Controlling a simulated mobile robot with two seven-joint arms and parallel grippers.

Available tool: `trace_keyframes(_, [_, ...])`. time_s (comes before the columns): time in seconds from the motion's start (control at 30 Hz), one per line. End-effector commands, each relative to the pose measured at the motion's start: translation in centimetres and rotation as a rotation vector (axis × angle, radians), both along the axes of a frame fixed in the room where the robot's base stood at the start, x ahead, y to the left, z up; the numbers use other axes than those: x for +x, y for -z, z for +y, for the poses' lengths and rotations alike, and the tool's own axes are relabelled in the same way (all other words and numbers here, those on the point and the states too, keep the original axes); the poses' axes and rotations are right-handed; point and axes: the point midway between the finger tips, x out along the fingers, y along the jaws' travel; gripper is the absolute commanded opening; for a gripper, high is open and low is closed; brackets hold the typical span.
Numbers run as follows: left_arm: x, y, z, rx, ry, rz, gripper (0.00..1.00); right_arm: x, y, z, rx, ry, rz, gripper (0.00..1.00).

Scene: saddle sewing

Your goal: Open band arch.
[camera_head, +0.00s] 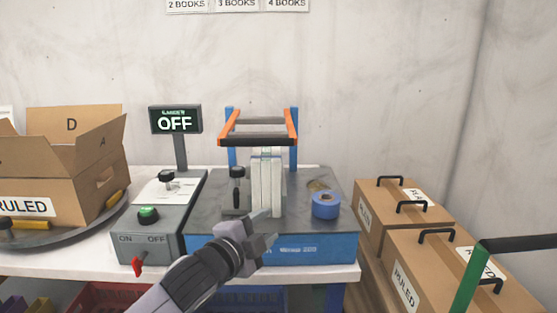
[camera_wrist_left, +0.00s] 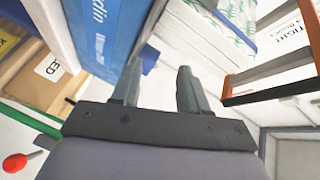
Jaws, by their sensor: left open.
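The band arch (camera_head: 258,141) is a frame with orange side arms and dark bars, between two blue posts at the back of the blue-sided banding machine (camera_head: 310,249). Its front bar sits above an upright stack of white books (camera_head: 266,185). My left gripper (camera_head: 266,229) is open and empty in front of the books, above the machine's front edge and apart from the arch. In the left wrist view the open fingers (camera_wrist_left: 160,72) have nothing between them. An orange arch arm (camera_wrist_left: 270,72) shows at the right there. My right gripper is not in view.
A black-knobbed clamp (camera_head: 237,180) stands left of the books, and a blue tape roll (camera_head: 326,205) lies right. A grey control box (camera_head: 152,218) with a sign reading OFF (camera_head: 175,120) is at left. Open carton (camera_head: 62,185) far left; closed cartons (camera_head: 410,225) at right.

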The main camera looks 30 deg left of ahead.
Motion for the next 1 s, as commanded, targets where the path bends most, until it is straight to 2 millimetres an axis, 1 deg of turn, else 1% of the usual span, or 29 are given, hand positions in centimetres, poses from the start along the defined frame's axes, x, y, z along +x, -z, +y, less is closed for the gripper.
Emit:
trace_keyframes(0.03, [0.3,-1.9,0.6,0.079,-0.011,-0.056,0.44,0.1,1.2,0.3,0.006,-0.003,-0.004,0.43])
trace_keyframes(0.07, [0.4,-3.2,1.0,0.124,-0.020,-0.083,0.44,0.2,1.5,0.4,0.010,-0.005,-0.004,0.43])
trace_keyframes(0.1, [0.4,-5.0,1.5,0.186,-0.035,-0.117,0.44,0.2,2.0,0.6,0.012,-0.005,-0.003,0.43])
trace_keyframes(0.2, [-0.1,-8.9,2.5,0.319,-0.078,-0.189,0.44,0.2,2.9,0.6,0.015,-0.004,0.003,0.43])
trace_keyframes(0.3, [-0.8,-11.7,3.1,0.413,-0.116,-0.237,0.44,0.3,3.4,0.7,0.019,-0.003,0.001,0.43])
trace_keyframes(0.4, [-1.3,-13.3,3.6,0.466,-0.141,-0.261,0.44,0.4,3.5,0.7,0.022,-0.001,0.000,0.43])
trace_keyframes(0.47, [-1.4,-13.8,3.7,0.481,-0.149,-0.268,0.44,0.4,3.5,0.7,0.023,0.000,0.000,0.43])
trace_keyframes(0.57, [-1.0,-14.2,3.8,0.487,-0.153,-0.271,0.44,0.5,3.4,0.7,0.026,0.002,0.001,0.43])
trace_keyframes(0.67, [-0.1,-14.4,4.0,0.485,-0.153,-0.268,0.44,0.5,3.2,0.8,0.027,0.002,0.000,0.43])
trace_keyframes(0.9, [3.1,-14.9,4.4,0.483,-0.152,-0.269,0.44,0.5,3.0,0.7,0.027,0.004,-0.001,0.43])
trace_keyframes(1.0, [4.1,-15.1,4.5,0.484,-0.151,-0.269,0.44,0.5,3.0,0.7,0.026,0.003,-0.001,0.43])
